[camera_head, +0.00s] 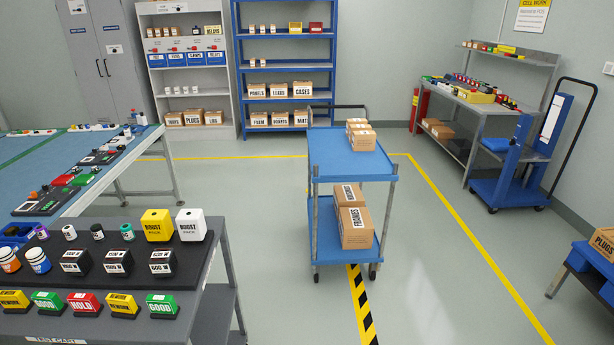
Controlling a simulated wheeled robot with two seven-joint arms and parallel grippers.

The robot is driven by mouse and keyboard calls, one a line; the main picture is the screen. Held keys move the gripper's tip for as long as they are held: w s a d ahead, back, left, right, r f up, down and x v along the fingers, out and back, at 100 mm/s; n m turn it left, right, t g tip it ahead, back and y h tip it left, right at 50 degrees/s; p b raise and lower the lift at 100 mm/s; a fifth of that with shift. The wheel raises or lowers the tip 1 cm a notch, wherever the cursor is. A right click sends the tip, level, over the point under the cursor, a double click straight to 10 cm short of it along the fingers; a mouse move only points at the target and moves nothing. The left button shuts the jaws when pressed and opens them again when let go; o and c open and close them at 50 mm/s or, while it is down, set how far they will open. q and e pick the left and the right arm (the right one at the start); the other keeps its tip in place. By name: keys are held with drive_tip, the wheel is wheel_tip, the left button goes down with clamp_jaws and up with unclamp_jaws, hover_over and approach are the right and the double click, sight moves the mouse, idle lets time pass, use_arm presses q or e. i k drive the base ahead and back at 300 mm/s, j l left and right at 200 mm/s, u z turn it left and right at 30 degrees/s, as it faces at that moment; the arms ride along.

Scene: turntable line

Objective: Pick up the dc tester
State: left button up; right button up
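No object here carries a readable "dc tester" label, so I cannot tell which one it is. On the dark test cart (40,325) at the lower left stand three black boxes with white labels: a left one (76,264), a middle one (118,263) and a right one (161,264). Their small print is hard to read. Behind them are a yellow "BOOST PACK" (157,225) and a white "BOOST PACK" (191,225). Neither of my grippers shows in the head view.
Several coloured sign blocks, such as a red "HOLD" block (84,304), line the cart's front. A blue-topped line table (30,160) stands behind. A blue two-shelf trolley (326,168) with cartons stands at centre. Floor between cart and trolley is clear.

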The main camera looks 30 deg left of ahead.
sight(128, 233)
drive_tip(key=i+j+z, duration=0.4)
drive_tip(key=i, duration=0.3)
drive_tip(key=i+j+z, duration=0.45)
drive_tip(key=i, duration=0.2)
drive_tip(key=i+j+z, duration=0.15)
drive_tip(key=j+z, duration=0.25)
drive_tip(key=j, duration=0.8)
drive_tip(key=j+z, duration=0.45)
drive_tip(key=j, duration=0.8)
drive_tip(key=k+j+z, duration=0.5)
drive_tip(key=k+j, duration=0.25)
drive_tip(key=j, duration=0.15)
drive_tip(key=k+j+z, duration=0.5)
drive_tip(key=k, duration=0.4)
drive_tip(key=k+l+z, duration=0.1)
drive_tip(key=k+z, duration=0.15)
drive_tip(key=k, duration=0.2)
drive_tip(key=k+l+z, duration=0.25)
drive_tip(key=k, duration=0.2)
drive_tip(key=k+l+z, duration=0.25)
drive_tip(key=k, duration=0.15)
